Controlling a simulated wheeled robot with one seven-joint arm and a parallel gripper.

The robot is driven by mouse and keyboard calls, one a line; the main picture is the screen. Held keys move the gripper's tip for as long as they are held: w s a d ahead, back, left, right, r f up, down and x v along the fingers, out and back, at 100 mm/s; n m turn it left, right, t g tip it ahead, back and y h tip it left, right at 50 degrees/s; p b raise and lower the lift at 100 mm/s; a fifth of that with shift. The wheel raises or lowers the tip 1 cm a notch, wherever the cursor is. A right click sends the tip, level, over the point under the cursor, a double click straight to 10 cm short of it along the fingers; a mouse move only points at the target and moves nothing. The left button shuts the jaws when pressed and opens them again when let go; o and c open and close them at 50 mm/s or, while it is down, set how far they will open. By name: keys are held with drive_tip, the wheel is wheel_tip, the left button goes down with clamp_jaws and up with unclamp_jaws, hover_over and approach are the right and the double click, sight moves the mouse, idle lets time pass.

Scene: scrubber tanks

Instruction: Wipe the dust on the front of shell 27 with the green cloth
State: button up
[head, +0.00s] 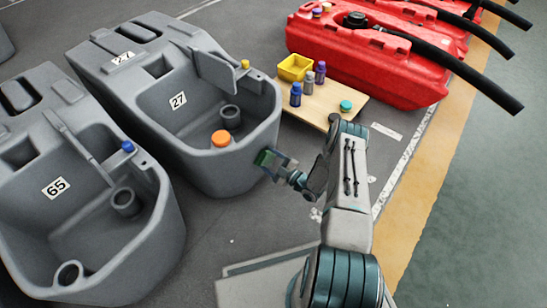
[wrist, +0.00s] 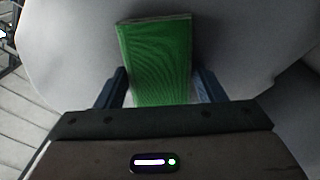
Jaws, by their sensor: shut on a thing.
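Shell 27 (head: 187,133) is a grey open tank with a "27" label inside, left of centre in the head view. My gripper (head: 270,163) is at its front right wall. It is shut on the green cloth (wrist: 158,58), a folded pad between the two fingers in the wrist view. The cloth also shows as a small green patch in the head view (head: 264,157), close against the shell's outer wall. I cannot tell whether it touches. The pale curved shell wall (wrist: 230,40) fills most of the wrist view. No dust can be made out.
Shell 65 (head: 150,235) stands at the left, beside shell 27. An orange cap (head: 221,138) lies in shell 27. Behind my arm is a wooden board (head: 320,108) with several bottles and a yellow bin (head: 295,67). Red tanks (head: 365,60) with black hoses stand at the back right.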

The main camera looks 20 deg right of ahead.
drive_tip(key=shift+s+a+r+p, duration=0.1)
drive_tip(key=shift+s+a+p, duration=0.15)
drive_tip(key=shift+s+a, duration=0.5)
drive_tip(key=shift+s+a+p, duration=0.25)
drive_tip(key=shift+s+a, duration=0.15)
drive_tip(key=shift+a, duration=0.65)
drive_tip(key=shift+s+a+r+p, duration=0.1)
drive_tip(key=shift+s+a+p, duration=0.15)
drive_tip(key=shift+s+a, duration=0.5)
drive_tip(key=shift+w+a, duration=0.1)
drive_tip(key=shift+w, duration=0.05)
drive_tip(key=shift+f, duration=0.1)
approach(253, 165)
drive_tip(key=shift+w, duration=0.3)
drive_tip(key=shift+f, duration=0.1)
drive_tip(key=shift+p+v, duration=0.3)
drive_tip(key=shift+v, duration=1.2)
